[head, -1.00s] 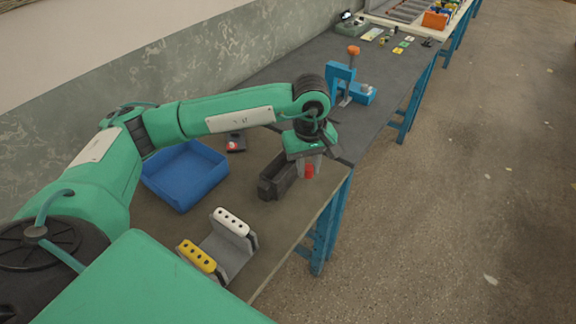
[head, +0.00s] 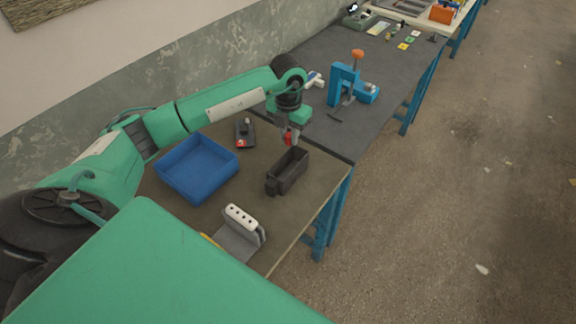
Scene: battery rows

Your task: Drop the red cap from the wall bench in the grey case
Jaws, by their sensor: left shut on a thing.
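My left gripper (head: 290,138) points down and is shut on the red cap (head: 288,138), a small red piece between the fingertips. It holds the cap above the bench, at the far end of the grey case as seen in the head view. The grey case (head: 294,175) is a dark, narrow, open-topped box on the brown bench top (head: 308,196). I cannot tell whether the cap is over the case's opening or just beyond it. My right gripper is not in view.
A blue open tray (head: 187,187) stands left of the case. A grey holder with a white block (head: 240,216) is nearer. A small dark device (head: 245,133) lies behind. A blue press (head: 345,84) stands on the adjoining dark bench.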

